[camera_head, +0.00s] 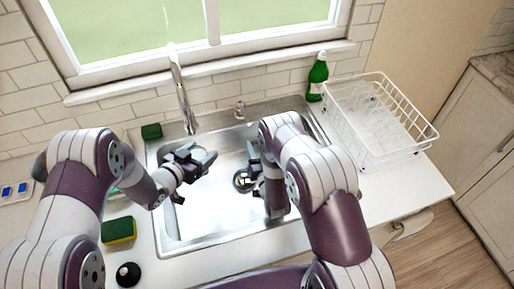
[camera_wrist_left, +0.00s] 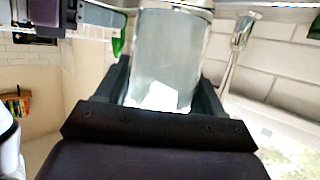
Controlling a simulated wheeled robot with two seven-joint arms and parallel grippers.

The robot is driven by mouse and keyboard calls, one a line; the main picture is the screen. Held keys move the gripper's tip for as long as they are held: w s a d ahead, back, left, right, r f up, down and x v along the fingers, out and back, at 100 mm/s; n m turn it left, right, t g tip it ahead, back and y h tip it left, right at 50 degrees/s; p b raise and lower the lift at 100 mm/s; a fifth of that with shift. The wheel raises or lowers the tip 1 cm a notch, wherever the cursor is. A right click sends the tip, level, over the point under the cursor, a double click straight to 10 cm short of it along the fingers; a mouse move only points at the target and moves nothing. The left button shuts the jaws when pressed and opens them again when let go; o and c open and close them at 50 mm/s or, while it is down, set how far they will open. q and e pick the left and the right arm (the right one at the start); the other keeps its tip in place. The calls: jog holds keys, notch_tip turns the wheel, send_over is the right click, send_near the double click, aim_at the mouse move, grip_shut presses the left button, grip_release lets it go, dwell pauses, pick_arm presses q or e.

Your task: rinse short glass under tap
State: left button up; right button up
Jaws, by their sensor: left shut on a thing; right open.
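My left gripper (camera_head: 194,158) is shut on the short glass (camera_head: 204,161) and holds it over the left part of the sink (camera_head: 205,215), just below the tap (camera_head: 182,95). In the left wrist view the clear, whitish glass (camera_wrist_left: 168,62) fills the space between the dark fingers. Whether water is running cannot be told. My right gripper (camera_head: 257,172) is open and empty over the right part of the sink, apart from the glass. My right arm hides part of the basin.
A white dish rack (camera_head: 405,143) and a green bottle (camera_head: 317,78) stand right of the sink. A dark green block (camera_head: 151,132) sits behind its left corner. A yellow-green sponge (camera_head: 118,231) and a black round object (camera_head: 128,273) lie on the left counter.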

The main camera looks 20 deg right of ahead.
pick_arm(q)
jog(key=shift+s, duration=0.1)
jog(key=shift+s+a+p, duration=0.15)
jog(key=shift+s+p, duration=0.1)
jog(key=shift+s, duration=0.65)
jog(key=shift+s+a+p, duration=0.1)
jog(key=shift+s+p, duration=0.15)
jog(key=shift+s, duration=0.6)
jog(key=shift+s+a+p, duration=0.15)
jog(key=shift+s+p, duration=0.05)
jog(key=shift+s, duration=0.9)
jog(key=shift+s+a+p, duration=0.1)
jog(key=shift+s+p, duration=0.1)
jog(key=shift+s, duration=0.85)
jog(key=s+r+p, duration=0.4)
jog(key=s, duration=0.1)
jog(key=shift+a, duration=0.35)
